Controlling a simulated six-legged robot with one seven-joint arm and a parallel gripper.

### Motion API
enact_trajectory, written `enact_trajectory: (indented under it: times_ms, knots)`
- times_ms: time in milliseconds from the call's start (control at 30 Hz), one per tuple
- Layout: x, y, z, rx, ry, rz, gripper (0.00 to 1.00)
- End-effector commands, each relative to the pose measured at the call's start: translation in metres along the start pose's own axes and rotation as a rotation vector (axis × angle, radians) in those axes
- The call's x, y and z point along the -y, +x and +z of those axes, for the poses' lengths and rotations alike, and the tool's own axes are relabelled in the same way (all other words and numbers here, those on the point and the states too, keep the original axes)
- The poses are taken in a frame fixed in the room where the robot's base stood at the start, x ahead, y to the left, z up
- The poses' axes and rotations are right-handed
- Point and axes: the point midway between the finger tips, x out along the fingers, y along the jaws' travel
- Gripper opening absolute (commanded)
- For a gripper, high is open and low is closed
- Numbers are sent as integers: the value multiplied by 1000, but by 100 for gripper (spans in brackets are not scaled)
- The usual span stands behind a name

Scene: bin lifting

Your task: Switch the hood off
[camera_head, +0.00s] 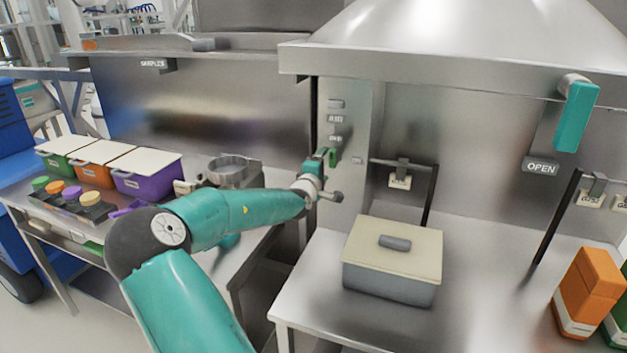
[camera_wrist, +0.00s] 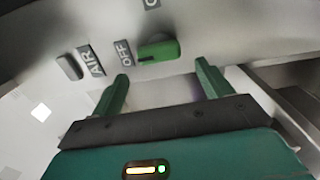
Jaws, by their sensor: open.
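The hood (camera_head: 440,62) is a large metal canopy over the right-hand bench. On its side panel, the wrist view shows a green knob (camera_wrist: 160,50) beside a label reading OFF (camera_wrist: 123,52). The knob's long axis runs across the picture, one end towards OFF. Another label above it is cut off. My gripper (camera_wrist: 163,75) is open, its two green fingers apart below the knob; the knob appears between and beyond the tips, and contact is not visible. In the head view my gripper (camera_head: 327,156) is close to the panel and largely covers the knob area.
A grey button (camera_wrist: 69,67) sits beside the AIR label (camera_wrist: 90,60). A teal handle (camera_head: 576,115) hangs by the OPEN sign. Coloured bins (camera_head: 147,178) stand on the left bench.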

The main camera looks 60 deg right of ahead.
Motion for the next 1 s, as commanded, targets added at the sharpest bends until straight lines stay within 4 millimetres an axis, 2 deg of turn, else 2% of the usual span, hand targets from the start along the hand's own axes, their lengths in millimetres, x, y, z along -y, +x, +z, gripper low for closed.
enact_trajectory:
  times_ms: [33,200,500,700,1000]
  knots:
    - [1,-11,-2,-3,0,-2,78]
    - [1,-41,-1,-2,1,-2,78]
    - [1,-84,-1,-1,-1,-1,78]
    - [0,-95,0,0,0,0,78]
    - [0,-95,0,0,0,0,78]
